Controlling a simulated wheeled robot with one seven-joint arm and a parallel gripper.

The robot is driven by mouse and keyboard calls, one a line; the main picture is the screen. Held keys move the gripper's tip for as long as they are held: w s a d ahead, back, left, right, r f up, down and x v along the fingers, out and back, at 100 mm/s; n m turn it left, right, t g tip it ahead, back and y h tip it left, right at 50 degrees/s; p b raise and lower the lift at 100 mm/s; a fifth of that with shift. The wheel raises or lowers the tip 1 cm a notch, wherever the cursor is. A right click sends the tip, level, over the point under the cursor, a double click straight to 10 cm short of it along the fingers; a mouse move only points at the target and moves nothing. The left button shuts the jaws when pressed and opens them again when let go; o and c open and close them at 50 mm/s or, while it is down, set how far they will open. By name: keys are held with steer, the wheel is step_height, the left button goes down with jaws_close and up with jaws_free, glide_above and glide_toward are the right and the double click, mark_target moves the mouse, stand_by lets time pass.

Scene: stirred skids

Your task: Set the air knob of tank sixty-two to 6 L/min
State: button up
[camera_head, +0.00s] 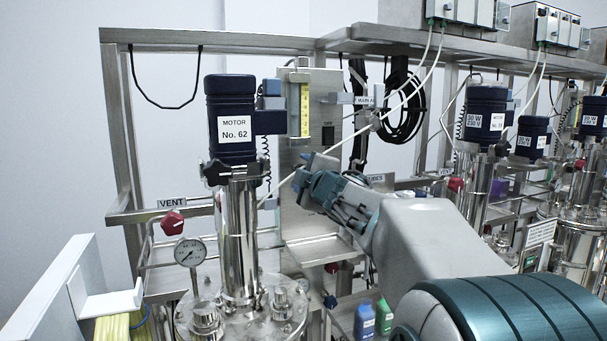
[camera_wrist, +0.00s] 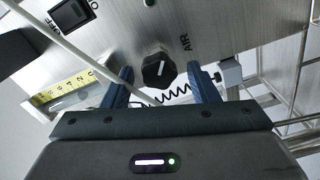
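Tank sixty-two's motor (camera_head: 230,120) is dark blue with a white "MOTOR No. 62" label, on a shiny steel column. Right of it, a steel panel (camera_head: 325,85) carries a yellow-scaled flow gauge (camera_head: 304,108). In the wrist view the black air knob (camera_wrist: 158,70) sits on the panel beside the word "AIR". My gripper (camera_wrist: 163,82) is open, with its two blue fingers apart and the knob showing between and beyond them. I cannot tell whether a finger touches the panel. The yellow flow scale (camera_wrist: 66,88) also shows at left in the wrist view; its reading is too small to tell.
A black ON/OFF switch (camera_wrist: 70,14) and a pale hose (camera_wrist: 75,45) lie near the knob. A pressure gauge (camera_head: 189,252) and red vent knob (camera_head: 173,223) stand left of the tank. Other motors (camera_head: 484,115) stand at right. A shelf (camera_head: 450,45) runs above.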

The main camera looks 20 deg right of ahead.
steer(key=s+p, duration=0.1)
steer(key=s, duration=1.2)
steer(key=shift+s+p, duration=0.4)
stand_by(1.6)
steer(key=w+m+p, duration=0.4)
steer(key=w+m, duration=0.3)
steer(key=w+m+p, duration=0.4)
steer(key=w+m, duration=0.3)
steer(key=shift+w+d, duration=0.2)
steer(key=shift+w, duration=0.2)
steer(key=shift+c, duration=0.3)
